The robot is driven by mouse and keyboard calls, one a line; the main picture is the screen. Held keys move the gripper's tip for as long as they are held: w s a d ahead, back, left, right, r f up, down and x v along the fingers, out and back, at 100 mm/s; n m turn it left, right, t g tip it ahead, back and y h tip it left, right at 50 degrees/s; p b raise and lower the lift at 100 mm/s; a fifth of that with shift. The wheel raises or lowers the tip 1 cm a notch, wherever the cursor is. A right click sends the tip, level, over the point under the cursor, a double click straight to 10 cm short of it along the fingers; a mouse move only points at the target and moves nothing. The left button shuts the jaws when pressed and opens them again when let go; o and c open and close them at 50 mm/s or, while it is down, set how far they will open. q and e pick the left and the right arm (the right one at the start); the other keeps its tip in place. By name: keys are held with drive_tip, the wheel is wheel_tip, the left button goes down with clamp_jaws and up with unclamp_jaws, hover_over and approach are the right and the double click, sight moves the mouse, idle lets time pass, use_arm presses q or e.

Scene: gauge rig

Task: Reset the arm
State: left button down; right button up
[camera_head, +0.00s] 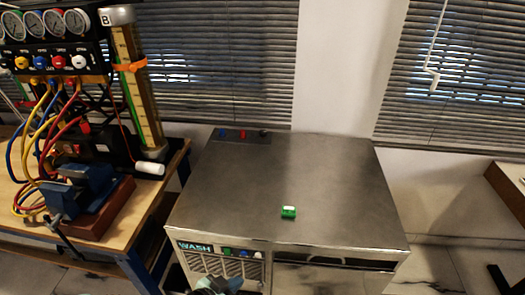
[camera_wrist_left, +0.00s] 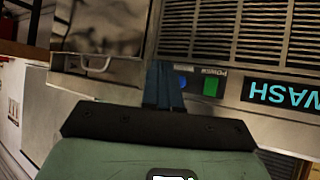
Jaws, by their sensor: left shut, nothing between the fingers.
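My left gripper (camera_head: 217,285) shows at the bottom edge of the head view, low in front of the WASH machine (camera_head: 300,180). In the left wrist view its blue fingers (camera_wrist_left: 164,86) are together and empty. They are in front of the machine's front panel, beside a blue button (camera_wrist_left: 181,82) and a green button (camera_wrist_left: 211,86) in the picture. I cannot tell whether the fingertips touch the panel. My right gripper is in neither view.
A small green and white object (camera_head: 288,212) lies on the machine's otherwise mostly clear metal top. On the left, a wooden bench (camera_head: 117,235) holds a blue vise (camera_head: 88,190), a gauge rack (camera_head: 50,60), coloured hoses and an upright scaled tube (camera_head: 138,90). Window blinds are behind.

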use_arm(q)
drive_tip(key=s+a+f+n+g+y, duration=0.1)
drive_tip(key=s+f+n+g, duration=0.45)
drive_tip(key=f, duration=1.15)
drive_tip(key=s+f+n+g+y, duration=0.1)
drive_tip(key=s+f+n+g, duration=0.1)
drive_tip(key=s+f, duration=0.5)
drive_tip(key=s+f+n+g, duration=0.2)
drive_tip(key=s+f+n, duration=0.15)
drive_tip(key=s, duration=0.65)
wheel_tip(320, 180, up, 11)
drive_tip(key=p, duration=1.2)
drive_tip(key=shift+f+m, duration=0.15)
drive_tip(key=shift+m, duration=0.15)
drive_tip(key=shift+s+a+g, duration=0.1)
drive_tip(key=shift+g, duration=0.15)
